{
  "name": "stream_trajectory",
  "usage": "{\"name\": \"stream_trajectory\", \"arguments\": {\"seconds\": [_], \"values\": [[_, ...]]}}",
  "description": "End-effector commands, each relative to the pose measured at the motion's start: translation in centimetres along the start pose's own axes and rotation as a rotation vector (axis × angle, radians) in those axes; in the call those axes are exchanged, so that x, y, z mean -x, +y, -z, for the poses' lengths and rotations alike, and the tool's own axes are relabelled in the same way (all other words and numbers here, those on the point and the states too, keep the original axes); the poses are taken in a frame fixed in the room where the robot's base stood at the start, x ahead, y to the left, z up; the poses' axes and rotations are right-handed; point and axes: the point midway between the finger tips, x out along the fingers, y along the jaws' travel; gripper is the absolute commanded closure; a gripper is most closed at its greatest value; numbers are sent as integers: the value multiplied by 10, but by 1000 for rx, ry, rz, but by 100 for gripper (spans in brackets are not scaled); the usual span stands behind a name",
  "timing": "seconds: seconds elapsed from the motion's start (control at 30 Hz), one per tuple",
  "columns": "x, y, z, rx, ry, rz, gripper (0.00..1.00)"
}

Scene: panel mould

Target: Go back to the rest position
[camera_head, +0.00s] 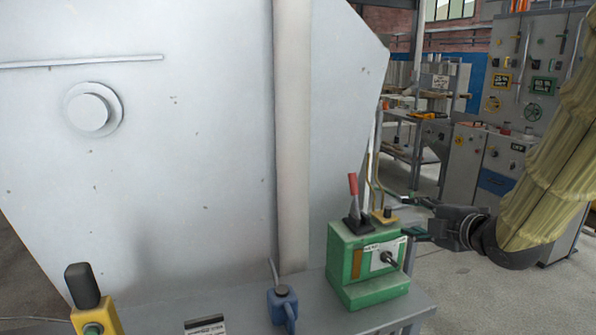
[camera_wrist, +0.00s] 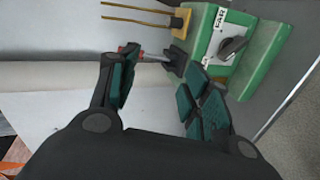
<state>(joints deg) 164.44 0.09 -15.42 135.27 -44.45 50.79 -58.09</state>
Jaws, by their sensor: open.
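My gripper (camera_head: 420,217) is at the right in the head view, its fingers pointing left at the green box (camera_head: 350,289). In the wrist view my gripper (camera_wrist: 162,88) is spread open, with nothing between its pads. The green box (camera_wrist: 262,62) lies beyond the right finger there. On the box a red-handled lever (camera_head: 353,184) stands nearly upright; in the wrist view the left finger partly covers its red end. A dark rotary knob (camera_head: 389,260) sits on the box's labelled front, and it also shows in the wrist view (camera_wrist: 232,47). I cannot tell whether a finger touches the box.
The box stands on a grey bench (camera_head: 395,312) against a large pale panel (camera_head: 190,170). A blue can (camera_head: 282,303) and a yellow unit with a black top (camera_head: 90,305) are further left. Control cabinets (camera_head: 475,160) stand behind. Bare floor (camera_head: 490,300) is at the right.

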Motion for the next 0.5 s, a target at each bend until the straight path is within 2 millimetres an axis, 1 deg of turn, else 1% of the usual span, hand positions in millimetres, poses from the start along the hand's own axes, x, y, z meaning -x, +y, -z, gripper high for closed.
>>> {"name": "stream_trajectory", "arguments": {"seconds": [0.03,0.17,0.27,0.37,0.4,0.47,0.5], "values": [[-4,-10,-1,-23,-5,13,52],[-15,-39,-3,-92,-18,51,52],[-25,-70,-5,-163,-35,90,52],[-35,-109,-7,-254,-61,138,52],[-39,-127,-8,-295,-73,160,52],[-44,-153,-9,-355,-95,191,52],[-46,-170,-10,-396,-111,212,52]]}}
